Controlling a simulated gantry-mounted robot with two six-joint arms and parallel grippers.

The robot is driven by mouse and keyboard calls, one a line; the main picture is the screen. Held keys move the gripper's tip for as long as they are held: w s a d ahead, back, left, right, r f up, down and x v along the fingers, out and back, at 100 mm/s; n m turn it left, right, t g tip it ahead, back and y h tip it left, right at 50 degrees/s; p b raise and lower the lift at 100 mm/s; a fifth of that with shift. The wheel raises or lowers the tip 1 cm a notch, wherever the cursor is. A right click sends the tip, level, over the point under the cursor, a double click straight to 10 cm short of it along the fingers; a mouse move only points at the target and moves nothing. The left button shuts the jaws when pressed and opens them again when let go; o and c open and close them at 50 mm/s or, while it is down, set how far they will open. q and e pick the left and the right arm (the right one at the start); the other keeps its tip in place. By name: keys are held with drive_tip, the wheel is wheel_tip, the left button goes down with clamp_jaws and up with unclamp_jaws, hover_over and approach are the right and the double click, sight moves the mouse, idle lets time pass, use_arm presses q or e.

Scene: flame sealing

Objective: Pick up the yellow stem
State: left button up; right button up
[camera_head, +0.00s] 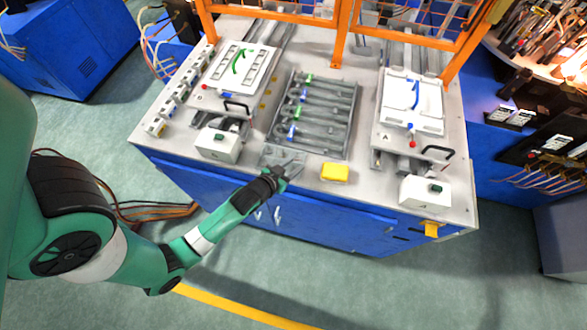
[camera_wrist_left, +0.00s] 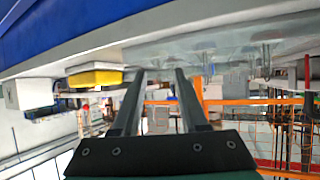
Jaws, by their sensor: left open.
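I cannot make out a clearly yellow stem. A grey rack (camera_head: 345,150) in the middle of the bench holds several grey stems (camera_head: 325,110) in a row, some with green or blue marks. A yellow block (camera_head: 335,172) lies on the bench in front of the rack; it also shows in the left wrist view (camera_wrist_left: 95,78). My left gripper (camera_head: 290,170) is at the bench's front edge, left of the yellow block and in front of the rack. In the left wrist view its two fingers (camera_wrist_left: 160,76) are apart with nothing between them. My right gripper is not in view.
A left white tray (camera_head: 222,81) holds a green curved piece (camera_head: 238,60); a right white tray (camera_head: 430,124) holds a blue piece (camera_head: 414,94). White control boxes (camera_head: 216,150) (camera_head: 422,195) stand near the front. An orange frame (camera_head: 340,40) crosses the back.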

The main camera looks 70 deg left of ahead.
use_arm(q)
drive_tip(key=shift+f, duration=0.1)
drive_tip(key=shift+c, duration=0.3)
clamp_jaws()
drive_tip(key=shift+r, duration=0.35)
wheel_tip(320, 180, up, 3)
drive_tip(key=shift+w+a+f+p, duration=0.1)
drive_tip(key=shift+f+p, duration=0.1)
drive_tip(key=shift+p, duration=0.45)
drive_tip(key=w+d+r+p, duration=0.5)
drive_tip(key=d+r+p, duration=0.3)
drive_tip(key=d, duration=0.5)
drive_tip(key=shift+w+r+p, duration=0.2)
drive_tip(key=shift+r+p, duration=0.15)
drive_tip(key=shift+r, duration=0.55)
